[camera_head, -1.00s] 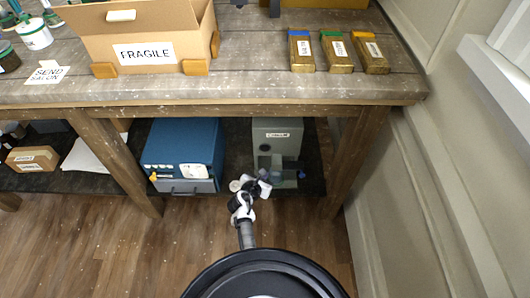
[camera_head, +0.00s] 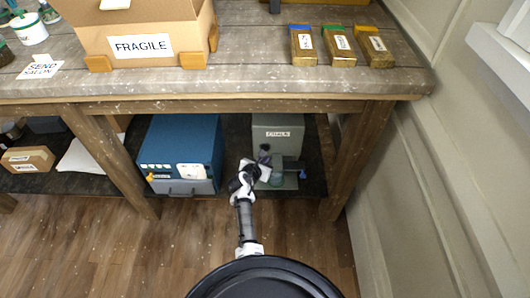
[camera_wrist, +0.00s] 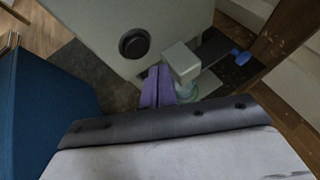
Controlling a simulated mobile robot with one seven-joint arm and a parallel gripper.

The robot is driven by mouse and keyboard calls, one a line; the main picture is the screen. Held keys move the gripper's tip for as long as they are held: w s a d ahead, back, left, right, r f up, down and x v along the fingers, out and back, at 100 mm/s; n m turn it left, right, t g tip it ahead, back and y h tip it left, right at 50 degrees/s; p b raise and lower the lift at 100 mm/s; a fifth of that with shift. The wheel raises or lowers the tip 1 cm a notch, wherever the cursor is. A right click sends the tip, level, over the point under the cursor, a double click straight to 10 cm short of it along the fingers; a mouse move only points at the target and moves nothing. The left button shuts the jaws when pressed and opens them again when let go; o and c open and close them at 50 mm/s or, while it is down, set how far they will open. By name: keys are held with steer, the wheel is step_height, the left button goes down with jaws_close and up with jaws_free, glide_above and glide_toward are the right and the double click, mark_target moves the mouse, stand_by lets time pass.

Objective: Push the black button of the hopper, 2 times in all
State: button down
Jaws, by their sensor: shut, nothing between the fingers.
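The hopper (camera_head: 291,147) is a grey-green box with a white label, standing on the lower shelf; its pale front also shows in the wrist view (camera_wrist: 95,25). Its round black button (camera_wrist: 134,43) is on the front face in the wrist view. I cannot make out the button in the head view, where my arm is in front. My gripper (camera_head: 264,154) is shut and empty in front of the hopper. In the wrist view its purple fingers (camera_wrist: 157,86) are below and slightly right of the button, beside the grey spout (camera_wrist: 182,61). I cannot tell whether they touch anything.
A blue box (camera_head: 183,145) stands close on the left. A greenish cup (camera_wrist: 187,92) is under the spout. A small blue piece (camera_head: 302,174) is to the right, near the table leg (camera_head: 352,160). The tabletop (camera_head: 240,80) overhangs the shelf.

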mark_target(267, 151)
steer(key=shift+w, duration=0.95)
steer(key=shift+w+r, duration=0.1)
stand_by(1.3)
steer(key=shift+w, duration=0.35)
steer(key=shift+w, duration=0.35)
stand_by(0.5)
steer(key=shift+s, duration=0.1)
steer(key=shift+s+p, duration=0.5)
steer(key=shift+s, duration=0.2)
